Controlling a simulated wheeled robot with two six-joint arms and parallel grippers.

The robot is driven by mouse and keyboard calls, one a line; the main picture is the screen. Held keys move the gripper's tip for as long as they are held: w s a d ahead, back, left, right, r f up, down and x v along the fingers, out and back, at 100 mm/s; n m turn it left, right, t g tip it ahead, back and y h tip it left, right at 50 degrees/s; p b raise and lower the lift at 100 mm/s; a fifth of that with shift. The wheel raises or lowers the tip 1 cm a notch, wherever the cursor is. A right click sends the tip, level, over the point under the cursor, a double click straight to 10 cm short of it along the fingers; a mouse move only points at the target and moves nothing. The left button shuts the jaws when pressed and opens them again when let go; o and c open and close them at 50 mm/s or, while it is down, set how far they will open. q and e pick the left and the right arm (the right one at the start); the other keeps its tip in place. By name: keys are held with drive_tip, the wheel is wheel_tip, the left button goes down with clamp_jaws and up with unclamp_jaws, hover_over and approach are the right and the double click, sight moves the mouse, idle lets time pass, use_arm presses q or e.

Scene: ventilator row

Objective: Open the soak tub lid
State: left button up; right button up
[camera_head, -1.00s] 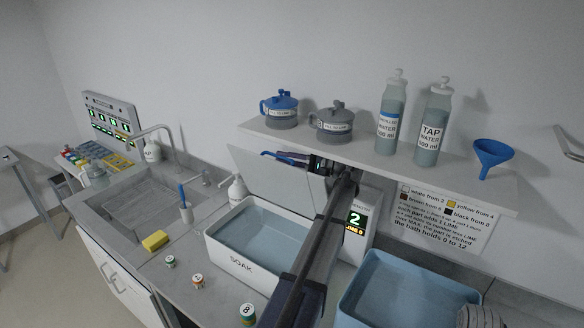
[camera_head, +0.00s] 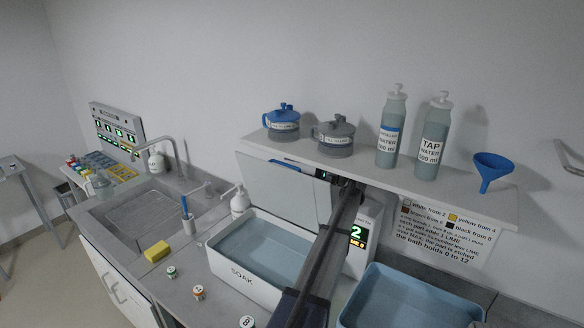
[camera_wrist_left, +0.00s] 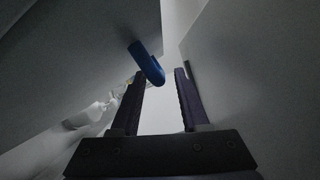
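The white soak tub (camera_head: 243,275) holds bluish water and sits on the counter. Its pale grey lid (camera_head: 283,192) stands raised steeply along the tub's back edge, under the shelf. My left gripper (camera_head: 305,168) is behind the lid's upper edge and mostly hidden by it in the head view. In the left wrist view, the two fingers of my left gripper (camera_wrist_left: 160,82) are apart. A blue bar, likely the lid handle (camera_wrist_left: 147,62), lies near the left fingertip, not clearly between the fingers; the lid (camera_wrist_left: 75,60) fills the left side. My right gripper is not in view.
The shelf (camera_head: 400,178) with jugs, bottles and a blue funnel (camera_head: 492,170) hangs just above my left gripper. A numbered display box (camera_head: 358,248) and a blue tub (camera_head: 400,300) stand to the right. A soap bottle (camera_head: 238,202) stands left of the lid.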

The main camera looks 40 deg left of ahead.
use_arm(q)
drive_tip(key=v, duration=0.7)
drive_tip(key=shift+w+d+b, duration=0.15)
drive_tip(key=shift+d+b, duration=0.15)
drive_tip(key=shift+b, duration=0.05)
idle(0.4)
